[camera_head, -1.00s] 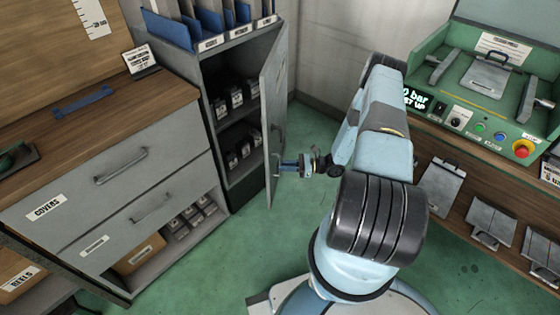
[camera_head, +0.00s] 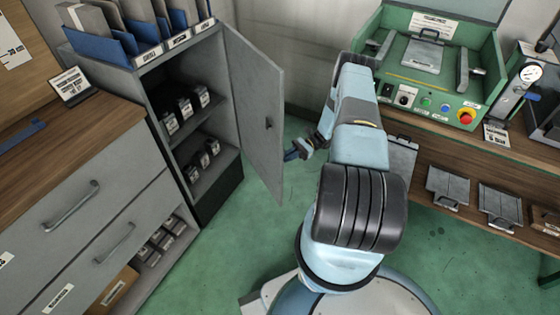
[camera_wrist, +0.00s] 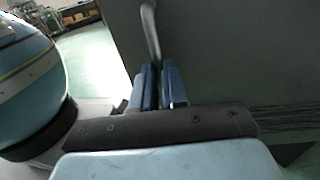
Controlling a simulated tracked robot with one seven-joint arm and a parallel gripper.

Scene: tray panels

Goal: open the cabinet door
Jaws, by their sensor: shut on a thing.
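The grey cabinet door (camera_head: 252,110) stands swung wide open, its inner face toward the head camera. The cabinet (camera_head: 212,60) shows its open front, with small labelled boxes on two shelves. My gripper (camera_head: 291,154) is at the door's free edge, on its outer side. In the wrist view my blue fingers (camera_wrist: 160,88) are shut on the grey bar handle (camera_wrist: 150,32), which runs up from between them beside the door's dark outer face (camera_wrist: 230,50). The handle is hidden behind the door in the head view.
A drawer unit (camera_head: 110,200) with a wooden top stands left of the cabinet. A bench with a green machine (camera_head: 440,75) is at the right, with grey plates on a lower shelf. Green floor (camera_head: 235,245) is clear below the door.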

